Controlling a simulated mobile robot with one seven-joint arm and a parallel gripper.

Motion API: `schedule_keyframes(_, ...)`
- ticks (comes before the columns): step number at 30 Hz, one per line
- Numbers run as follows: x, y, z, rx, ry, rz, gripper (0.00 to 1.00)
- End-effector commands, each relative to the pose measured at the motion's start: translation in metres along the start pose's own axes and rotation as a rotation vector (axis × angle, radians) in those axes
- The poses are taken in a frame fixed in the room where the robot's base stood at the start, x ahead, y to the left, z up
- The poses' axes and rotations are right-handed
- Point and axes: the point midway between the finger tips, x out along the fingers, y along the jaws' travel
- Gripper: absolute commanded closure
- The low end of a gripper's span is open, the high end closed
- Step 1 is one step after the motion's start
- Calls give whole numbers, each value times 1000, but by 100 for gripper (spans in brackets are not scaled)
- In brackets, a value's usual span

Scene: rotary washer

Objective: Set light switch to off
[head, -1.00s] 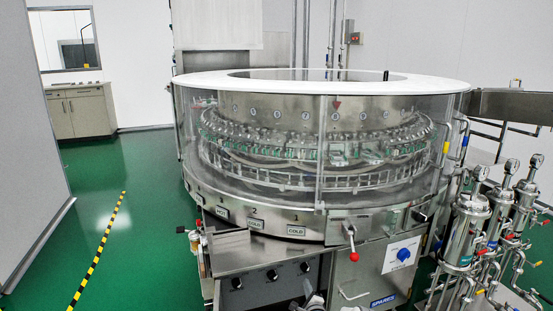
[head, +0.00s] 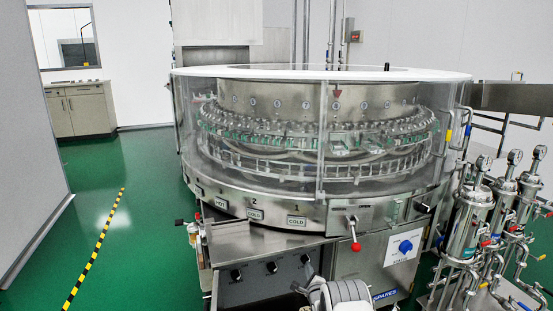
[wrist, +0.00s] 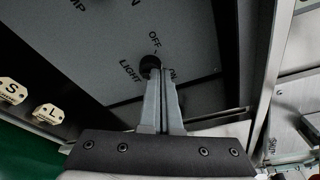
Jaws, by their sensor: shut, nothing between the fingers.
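The light switch (wrist: 149,62) is a small black knob on a grey panel in the wrist view. In the head view the steel cabinet front carries black knobs, the rightmost (head: 305,259) close above my gripper (head: 298,287).
The round washer (head: 310,215) stands above the panel. A red-ball lever (head: 356,246) and a blue selector (head: 405,247) are right of the knobs. Steel filter housings (head: 470,220) stand at right. Green floor (head: 145,230) is open at left.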

Motion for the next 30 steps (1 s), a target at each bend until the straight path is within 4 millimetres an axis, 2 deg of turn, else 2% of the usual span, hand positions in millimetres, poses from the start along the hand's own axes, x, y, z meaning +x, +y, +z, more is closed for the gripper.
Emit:
schedule_keyframes(2, 12, 5, 2, -2, -4, -3, 100)
schedule_keyframes(12, 34, 1, 8, 1, 0, 0, 100)
schedule_keyframes(30, 38, 0, 9, 0, 1, 0, 100)
